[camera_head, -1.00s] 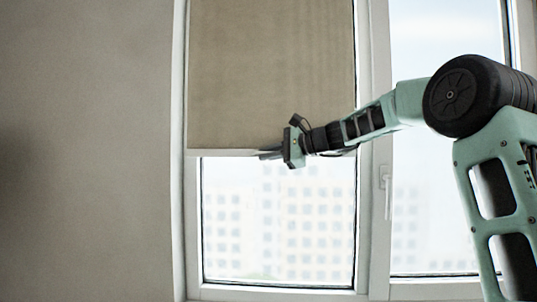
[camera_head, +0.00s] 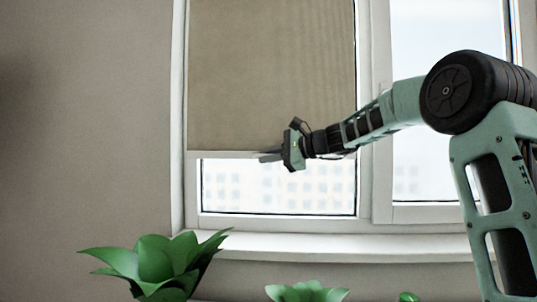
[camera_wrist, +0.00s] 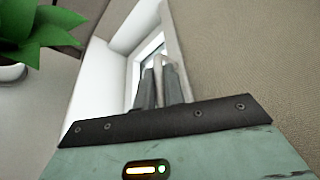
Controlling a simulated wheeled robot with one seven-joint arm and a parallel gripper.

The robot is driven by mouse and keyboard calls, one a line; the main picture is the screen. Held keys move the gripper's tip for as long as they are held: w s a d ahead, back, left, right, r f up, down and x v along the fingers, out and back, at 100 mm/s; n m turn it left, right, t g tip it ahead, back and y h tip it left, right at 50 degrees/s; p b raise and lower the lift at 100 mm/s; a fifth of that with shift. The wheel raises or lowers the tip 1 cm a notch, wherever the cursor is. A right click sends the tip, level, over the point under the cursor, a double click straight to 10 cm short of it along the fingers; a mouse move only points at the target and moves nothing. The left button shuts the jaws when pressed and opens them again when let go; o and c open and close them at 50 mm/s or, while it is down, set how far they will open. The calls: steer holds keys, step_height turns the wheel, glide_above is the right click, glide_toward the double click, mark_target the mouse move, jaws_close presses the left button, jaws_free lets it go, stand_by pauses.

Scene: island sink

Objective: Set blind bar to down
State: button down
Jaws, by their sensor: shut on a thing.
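The beige roller blind (camera_head: 270,80) covers the upper part of the left window pane in the head view. Its pale blind bar (camera_head: 225,154) runs along its lower edge, a short way above the bottom of the pane. My gripper (camera_head: 268,156) is shut on the bar near its middle, reaching in from the right. In the wrist view my two grey fingers (camera_wrist: 160,88) lie close together at the blind's pale edge (camera_wrist: 175,50), with the blind's fabric (camera_wrist: 240,50) on the right.
Below the bar, a strip of glass (camera_head: 280,190) shows, with the white sill (camera_head: 330,246) under it. Green plants (camera_head: 160,264) stand in front at the bottom; one leafy plant (camera_wrist: 30,30) shows in the wrist view. A beige wall (camera_head: 90,130) is on the left.

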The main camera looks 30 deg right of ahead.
step_height(320, 180, down, 18)
steer(key=b, duration=1.3)
steer(key=shift+r, duration=0.1)
steer(key=c, duration=1.5)
jaws_free()
steer(key=shift+s+d, duration=0.1)
steer(key=p+v, duration=0.1)
steer(key=v, duration=1.6)
steer(key=shift+s+p, duration=0.1)
steer(key=shift+p, duration=0.3)
